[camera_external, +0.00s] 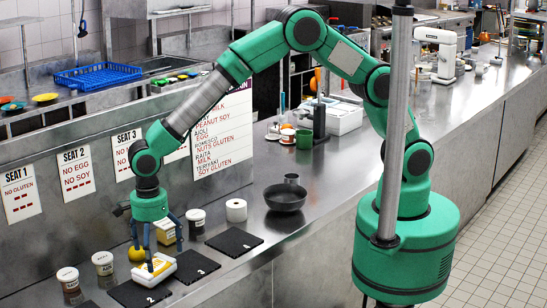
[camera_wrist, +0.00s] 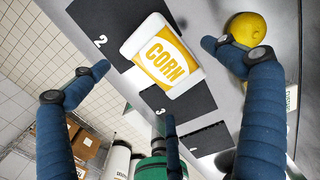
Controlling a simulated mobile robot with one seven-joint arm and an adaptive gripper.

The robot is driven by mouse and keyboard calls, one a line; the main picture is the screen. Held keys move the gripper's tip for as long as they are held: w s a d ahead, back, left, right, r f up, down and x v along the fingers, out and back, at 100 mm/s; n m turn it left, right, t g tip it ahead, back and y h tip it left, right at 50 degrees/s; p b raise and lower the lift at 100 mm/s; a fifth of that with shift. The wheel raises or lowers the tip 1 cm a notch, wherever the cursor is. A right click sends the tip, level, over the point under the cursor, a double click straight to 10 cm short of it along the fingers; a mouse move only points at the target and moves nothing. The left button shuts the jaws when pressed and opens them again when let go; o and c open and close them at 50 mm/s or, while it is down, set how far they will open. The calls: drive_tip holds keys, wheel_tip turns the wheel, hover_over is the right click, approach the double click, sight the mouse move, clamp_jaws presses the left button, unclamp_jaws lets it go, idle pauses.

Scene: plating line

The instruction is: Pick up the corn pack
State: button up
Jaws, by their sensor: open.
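The corn pack (camera_external: 158,268) is a flat white pack with a yellow label. It lies on the counter at the black mat marked 2 (camera_external: 128,292). The wrist view shows the corn pack (camera_wrist: 147,31) with its CORN lettering facing up, overlapping mat 2 (camera_wrist: 110,22) and reaching toward mat 3 (camera_wrist: 207,100). My gripper (camera_external: 155,255) points down over the pack with its blue fingers spread. In the wrist view my gripper (camera_wrist: 160,79) is open, its fingertips around the pack with nothing held. Whether any fingertip touches the pack is unclear.
A lemon (camera_wrist: 246,28) sits close beside the pack, near one finger. A yellow-and-white item (camera_external: 165,232) stands behind. Lidded jars (camera_external: 103,264) are to the left, another jar (camera_external: 196,221) and a dark bowl (camera_external: 285,197) to the right.

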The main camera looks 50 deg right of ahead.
sight(157, 267)
drive_tip(key=shift+f, duration=0.1)
drive_tip(key=shift+s+f+b, duration=0.15)
drive_tip(key=shift+f+b, duration=0.3)
drive_tip(key=shift+f, duration=2.05)
drive_tip(key=shift+a, duration=0.1)
drive_tip(key=c, duration=1.4)
drive_tip(key=shift+r, duration=0.2)
drive_tip(key=shift+r, duration=0.55)
drive_tip(key=shift+s+d+r+p, duration=0.1)
drive_tip(key=shift+d+r+p, duration=0.1)
drive_tip(key=shift+r, duration=0.4)
drive_tip(key=shift+s+d+r+p, duration=0.1)
drive_tip(key=shift+d+r+p, duration=0.1)
drive_tip(key=shift+r, duration=0.35)
drive_tip(key=s+d, duration=0.2)
drive_tip(key=d, duration=0.2)
drive_tip(key=s+d+r, duration=0.1)
drive_tip(key=s+d, duration=0.2)
drive_tip(key=d, duration=0.1)
drive_tip(key=s+d+p, duration=0.1)
drive_tip(key=s+d, duration=0.2)
drive_tip(key=d, duration=0.2)
drive_tip(key=shift+r, duration=0.15)
